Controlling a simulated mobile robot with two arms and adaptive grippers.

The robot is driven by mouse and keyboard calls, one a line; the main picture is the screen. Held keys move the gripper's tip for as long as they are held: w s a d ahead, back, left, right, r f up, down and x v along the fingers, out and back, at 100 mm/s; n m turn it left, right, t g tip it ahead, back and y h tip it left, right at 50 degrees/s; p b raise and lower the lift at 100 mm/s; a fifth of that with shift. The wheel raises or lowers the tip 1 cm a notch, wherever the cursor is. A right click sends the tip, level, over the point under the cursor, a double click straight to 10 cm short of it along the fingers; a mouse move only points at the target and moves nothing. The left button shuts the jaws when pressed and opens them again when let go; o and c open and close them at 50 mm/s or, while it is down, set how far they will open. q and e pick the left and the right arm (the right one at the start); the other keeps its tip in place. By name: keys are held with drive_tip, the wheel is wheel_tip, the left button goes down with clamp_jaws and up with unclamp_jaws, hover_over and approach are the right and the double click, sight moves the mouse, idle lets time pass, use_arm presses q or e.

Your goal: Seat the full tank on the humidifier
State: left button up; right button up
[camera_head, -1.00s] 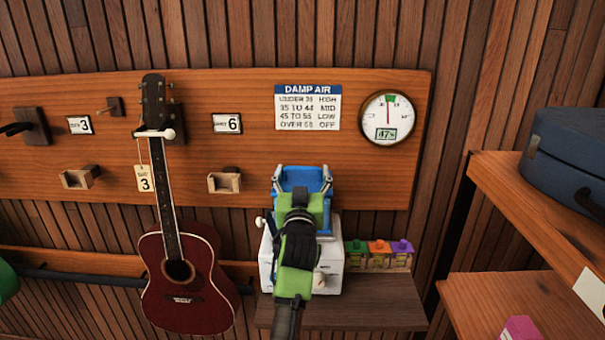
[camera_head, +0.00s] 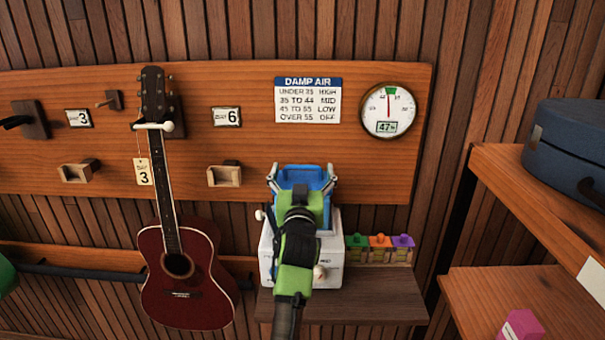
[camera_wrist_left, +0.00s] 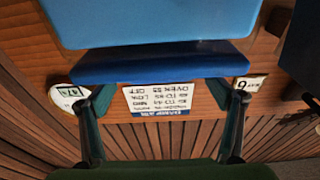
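The blue tank (camera_head: 303,173) is at the top of the white humidifier (camera_head: 329,262), which stands on a dark wooden shelf. My left gripper (camera_head: 300,182) has a finger on each side of the tank and is shut on it. In the left wrist view the blue tank (camera_wrist_left: 150,25) fills the top, with its darker blue edge between the two fingers (camera_wrist_left: 160,115). My green and black gripper body hides the front middle of the humidifier and the joint below the tank. I cannot tell whether the tank is touching the humidifier.
Several small coloured-top boxes (camera_head: 379,248) stand right of the humidifier. A red guitar (camera_head: 190,275) hangs to the left. The shelf (camera_head: 375,300) is clear at its front right. A wooden rack (camera_head: 515,200) with a blue case (camera_head: 570,150) stands at the right.

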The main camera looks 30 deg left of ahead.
use_arm(q)
drive_tip(key=shift+s+f, duration=0.1)
drive_tip(key=shift+f, duration=0.35)
wheel_tip(320, 180, up, 11)
drive_tip(key=shift+f, duration=0.15)
drive_tip(key=shift+d+f, duration=0.1)
